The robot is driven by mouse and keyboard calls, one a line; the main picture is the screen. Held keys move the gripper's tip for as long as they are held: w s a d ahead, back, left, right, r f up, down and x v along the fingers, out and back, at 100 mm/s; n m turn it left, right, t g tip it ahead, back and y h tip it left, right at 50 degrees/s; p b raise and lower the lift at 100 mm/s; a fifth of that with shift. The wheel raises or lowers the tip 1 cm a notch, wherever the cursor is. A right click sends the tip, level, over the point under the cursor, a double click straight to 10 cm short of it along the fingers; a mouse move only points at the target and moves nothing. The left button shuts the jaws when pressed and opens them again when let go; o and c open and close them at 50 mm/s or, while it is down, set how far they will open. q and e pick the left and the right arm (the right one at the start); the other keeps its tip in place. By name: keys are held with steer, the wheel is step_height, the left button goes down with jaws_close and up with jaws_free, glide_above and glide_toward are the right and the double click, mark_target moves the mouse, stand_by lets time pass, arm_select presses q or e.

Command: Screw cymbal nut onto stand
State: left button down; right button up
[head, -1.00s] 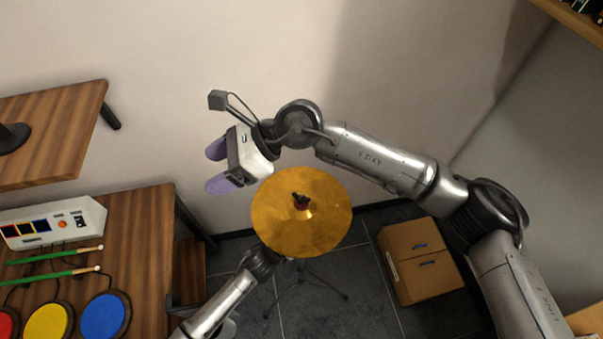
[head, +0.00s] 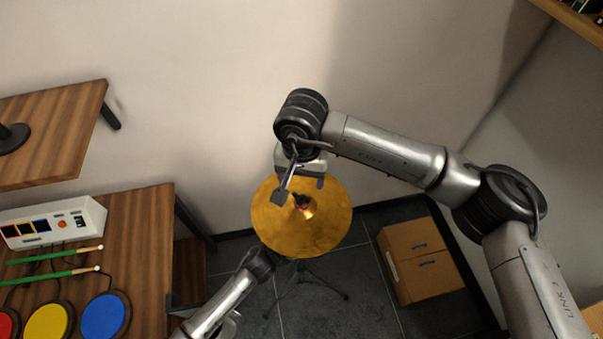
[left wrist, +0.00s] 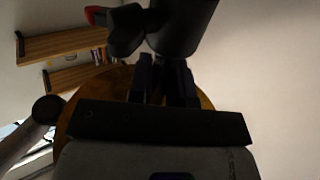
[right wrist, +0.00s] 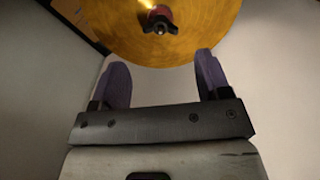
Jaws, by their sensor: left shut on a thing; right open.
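The gold cymbal (head: 325,225) lies on its stand (head: 300,280). The black winged cymbal nut (head: 302,201) sits at the cymbal's centre over a red washer, which also shows in the right wrist view (right wrist: 163,11). My right gripper (right wrist: 157,75) is open and empty, with its purple fingers spread apart, close to the cymbal and short of the nut. In the head view it hangs over the cymbal's far rim. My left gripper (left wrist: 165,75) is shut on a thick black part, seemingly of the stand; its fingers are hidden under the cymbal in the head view.
A wooden table (head: 150,230) on the left bears a white control box (head: 55,222), green sticks and coloured pads (head: 103,313). A cardboard box (head: 420,262) stands on the floor at right. The wall rises close behind the cymbal.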

mark_target(301, 195)
arm_select(q)
steer(key=shift+r, duration=0.1)
arm_select(e)
steer(key=shift+f, duration=4)
steer(key=shift+c, duration=0.3)
